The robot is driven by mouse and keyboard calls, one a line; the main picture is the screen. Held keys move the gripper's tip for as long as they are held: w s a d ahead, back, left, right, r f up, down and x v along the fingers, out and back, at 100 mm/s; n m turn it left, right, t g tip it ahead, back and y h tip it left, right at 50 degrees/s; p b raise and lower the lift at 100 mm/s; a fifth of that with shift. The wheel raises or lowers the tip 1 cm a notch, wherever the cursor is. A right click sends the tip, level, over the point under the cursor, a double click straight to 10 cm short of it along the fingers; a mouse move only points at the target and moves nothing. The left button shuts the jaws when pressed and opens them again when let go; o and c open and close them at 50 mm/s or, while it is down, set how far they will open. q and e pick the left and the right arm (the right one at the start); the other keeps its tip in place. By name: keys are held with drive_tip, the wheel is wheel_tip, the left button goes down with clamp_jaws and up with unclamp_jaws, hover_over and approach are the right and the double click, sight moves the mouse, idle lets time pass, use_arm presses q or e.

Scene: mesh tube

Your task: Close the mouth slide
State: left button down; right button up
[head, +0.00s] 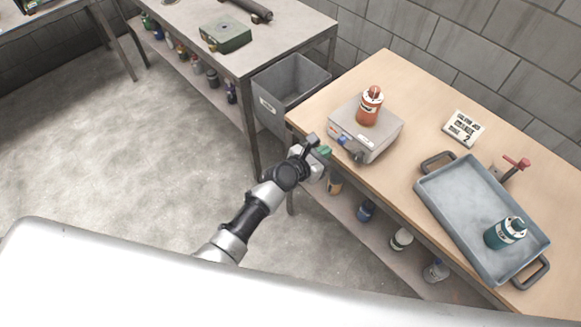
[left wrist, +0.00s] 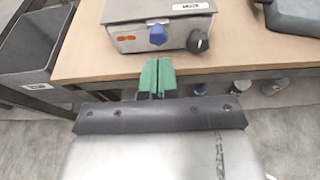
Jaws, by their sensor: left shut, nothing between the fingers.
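I cannot pick out a mouth slide for certain in either view. A grey metal box (head: 365,132) with a blue knob and a black knob on its front stands at the left end of the wooden bench. The box (left wrist: 160,12) also shows in the left wrist view, with its blue knob (left wrist: 157,35) and black knob (left wrist: 197,41). An orange bottle (head: 369,107) stands upright on the box. My left gripper (head: 324,152) is in front of the bench edge, apart from the box. Its green fingertips (left wrist: 157,77) are shut and empty, just below the blue knob in the wrist picture. My right gripper is out of view.
A blue-grey tray (head: 465,205) with a teal bottle (head: 505,233) lies on the bench (head: 415,95). A sign card (head: 463,128) and a red-handled fitting (head: 515,167) are behind it. A grey bin (head: 290,82) stands beside the bench. Several containers sit on the lower shelf.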

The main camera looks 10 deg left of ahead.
use_arm(q)
drive_tip(key=v, duration=1)
drive_tip(key=s+a+f+m+g+y, duration=0.2)
drive_tip(key=s+f+m, duration=0.3)
drive_tip(key=f, duration=0.4)
drive_tip(key=s+a+f+m+g+y, duration=0.1)
drive_tip(key=s+a+f+m+g, duration=0.2)
drive_tip(key=f, duration=0.6)
drive_tip(key=s+a+f+m+y, duration=0.2)
drive_tip(key=s+f+m, duration=0.4)
drive_tip(key=f, duration=0.3)
drive_tip(key=s+a+f+m+g+y, duration=0.1)
drive_tip(key=s+a+f+m+g, duration=0.1)
drive_tip(key=s, duration=0.6)
drive_tip(key=s+a+f+m+g+y, duration=0.1)
drive_tip(key=s+a+f+m, duration=0.3)
drive_tip(key=s+m, duration=0.5)
drive_tip(key=s+a+f+m+g+y+b, duration=0.1)
drive_tip(key=s+a+f+m+g, duration=0.1)
drive_tip(key=s+f+m, duration=0.4)
drive_tip(key=s+a+f, duration=0.1)
drive_tip(key=s, duration=0.1)
drive_tip(key=shift+s+a+g+y, duration=0.3)
drive_tip(key=shift+s+a+g, duration=0.05)
drive_tip(key=shift+g, duration=0.05)
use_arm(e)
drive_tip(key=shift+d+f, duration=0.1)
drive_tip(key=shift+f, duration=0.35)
